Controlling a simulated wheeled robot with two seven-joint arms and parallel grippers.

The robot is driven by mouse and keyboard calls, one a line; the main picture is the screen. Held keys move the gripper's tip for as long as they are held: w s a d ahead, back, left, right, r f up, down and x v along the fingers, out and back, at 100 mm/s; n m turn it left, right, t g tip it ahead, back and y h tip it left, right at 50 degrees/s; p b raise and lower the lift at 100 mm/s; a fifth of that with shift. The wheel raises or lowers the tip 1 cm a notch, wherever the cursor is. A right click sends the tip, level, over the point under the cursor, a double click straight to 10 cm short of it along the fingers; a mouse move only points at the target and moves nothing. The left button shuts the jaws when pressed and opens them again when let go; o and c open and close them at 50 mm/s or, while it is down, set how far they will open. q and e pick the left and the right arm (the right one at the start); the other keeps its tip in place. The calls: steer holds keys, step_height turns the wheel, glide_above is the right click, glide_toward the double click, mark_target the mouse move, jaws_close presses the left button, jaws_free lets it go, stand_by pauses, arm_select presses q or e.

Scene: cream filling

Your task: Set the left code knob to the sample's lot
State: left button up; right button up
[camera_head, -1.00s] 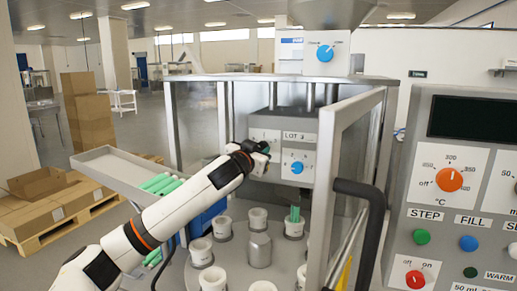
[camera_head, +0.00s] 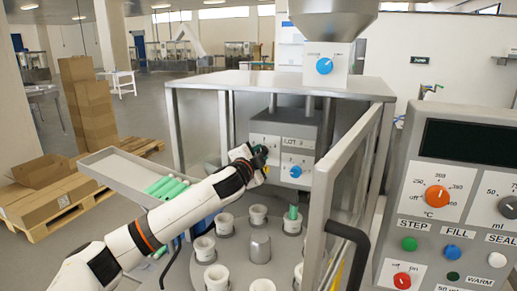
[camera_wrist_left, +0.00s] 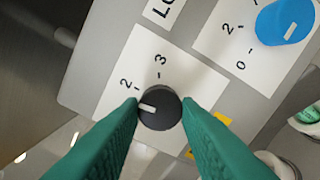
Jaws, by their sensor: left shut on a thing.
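The dark left code knob (camera_wrist_left: 160,108) is on a white plate on the grey box in the left wrist view. My left gripper (camera_wrist_left: 158,112) is shut on it, with a green finger on each side. Its white pointer faces left, a little below the mark of the 2; the 3 is further round. Any number lower on the dial is hidden by a finger. In the head view, my left gripper (camera_head: 260,163) is at the left half of the box front and covers the knob. The LOT label (camera_head: 297,141) above appears to read LOT 3.
A blue knob (camera_head: 295,171) is right of the gripper. An open door frame (camera_head: 322,220) is to the right. A tray of green tubes (camera_head: 168,188) is at left.

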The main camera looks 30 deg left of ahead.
arm_select(q)
steer(key=shift+m+p, duration=0.45)
steer(key=shift+m, duration=0.35)
steer(key=shift+f, duration=0.1)
steer(key=o, duration=1)
steer(key=b+v, duration=0.4)
steer(key=v, duration=0.8)
steer(key=shift+d, duration=0.1)
